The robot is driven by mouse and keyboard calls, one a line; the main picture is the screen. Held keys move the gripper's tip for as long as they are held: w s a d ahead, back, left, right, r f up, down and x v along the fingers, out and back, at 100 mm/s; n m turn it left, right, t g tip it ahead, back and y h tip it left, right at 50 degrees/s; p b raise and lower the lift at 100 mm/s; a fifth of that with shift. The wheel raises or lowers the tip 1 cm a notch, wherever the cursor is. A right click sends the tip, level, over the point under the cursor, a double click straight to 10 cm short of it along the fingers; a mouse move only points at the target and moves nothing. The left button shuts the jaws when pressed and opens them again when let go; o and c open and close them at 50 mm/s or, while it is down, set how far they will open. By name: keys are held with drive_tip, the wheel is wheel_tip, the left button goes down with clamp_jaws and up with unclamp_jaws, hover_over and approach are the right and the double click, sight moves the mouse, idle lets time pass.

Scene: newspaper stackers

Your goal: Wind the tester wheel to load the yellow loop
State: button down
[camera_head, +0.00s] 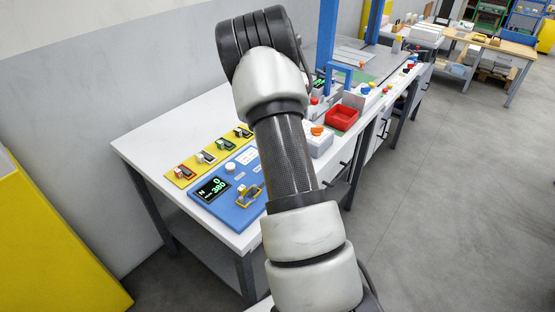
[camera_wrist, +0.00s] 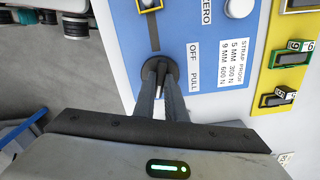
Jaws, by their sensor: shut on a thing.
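The blue tester panel (camera_head: 225,203) lies on the white bench, and its dark display reads N, 0 and 380 in green. The yellow loop (camera_head: 249,193) is on the panel's lower right in the head view. In the wrist view, my gripper (camera_wrist: 160,84) is shut on a dark upright stem of the small black round tester wheel (camera_wrist: 150,65). The wheel sits on the blue panel beside an OFF PULL label. In the head view my arm hides the gripper and the wheel.
A yellow board (camera_head: 179,181) with several coloured clips lies behind the panel; it also shows in the wrist view (camera_wrist: 289,80). A white round button (camera_head: 231,167) stands on the panel. A red bin (camera_head: 342,117) and an orange-topped button box (camera_head: 318,142) are right of my arm.

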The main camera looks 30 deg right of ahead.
drive_tip(key=shift+m, duration=0.3)
drive_tip(key=c, duration=1.8)
unclamp_jaws()
drive_tip(key=shift+r, duration=0.1)
wheel_tip(320, 180, up, 17)
drive_tip(key=shift+r+p, duration=0.15)
drive_tip(key=shift+p, duration=0.3)
drive_tip(key=shift+a, duration=0.1)
